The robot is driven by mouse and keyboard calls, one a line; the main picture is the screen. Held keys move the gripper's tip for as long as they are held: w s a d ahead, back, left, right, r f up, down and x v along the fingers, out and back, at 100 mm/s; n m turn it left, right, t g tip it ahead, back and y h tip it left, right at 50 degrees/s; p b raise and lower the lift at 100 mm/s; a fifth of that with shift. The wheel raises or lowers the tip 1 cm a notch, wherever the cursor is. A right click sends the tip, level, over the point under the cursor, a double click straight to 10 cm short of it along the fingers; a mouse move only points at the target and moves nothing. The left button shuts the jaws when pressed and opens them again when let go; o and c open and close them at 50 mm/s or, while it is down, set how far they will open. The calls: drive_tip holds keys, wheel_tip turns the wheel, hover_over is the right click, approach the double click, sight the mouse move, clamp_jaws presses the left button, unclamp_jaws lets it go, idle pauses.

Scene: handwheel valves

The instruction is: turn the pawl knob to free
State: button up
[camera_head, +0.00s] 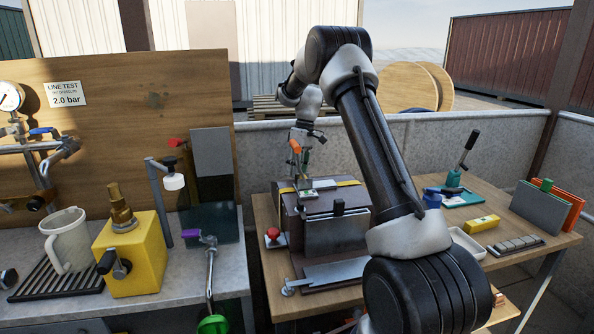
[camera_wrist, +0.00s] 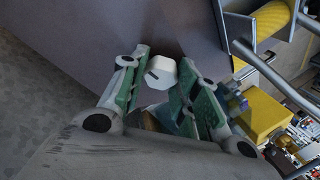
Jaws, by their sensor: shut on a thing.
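The pawl knob, a white faceted knob (camera_wrist: 161,72) with a dark mark on its face, shows in the wrist view against a plain brown-grey surface. My gripper (camera_wrist: 163,66) has its two green-padded fingers on either side of it and is shut on it. In the head view my gripper (camera_head: 303,150) reaches down over the brown box-like housing (camera_head: 289,215) on the wooden table. The knob cannot be made out clearly in that view. The way the mark points against any labels cannot be read.
An orange-tipped lever (camera_head: 295,147) stands close to my gripper. A red knob (camera_head: 273,234) sits left of the housing. A green-based lever (camera_head: 463,160), a yellow block (camera_head: 482,223) and a white tray (camera_head: 467,243) are at right. A yellow pump block (camera_head: 132,256) stands on the left bench.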

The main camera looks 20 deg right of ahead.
drive_tip(key=shift+m+h, duration=0.5)
drive_tip(key=shift+m, duration=0.9)
drive_tip(key=o, duration=1)
drive_tip(key=shift+r, duration=0.1)
drive_tip(key=v, duration=1.2)
drive_tip(key=shift+s, duration=0.2)
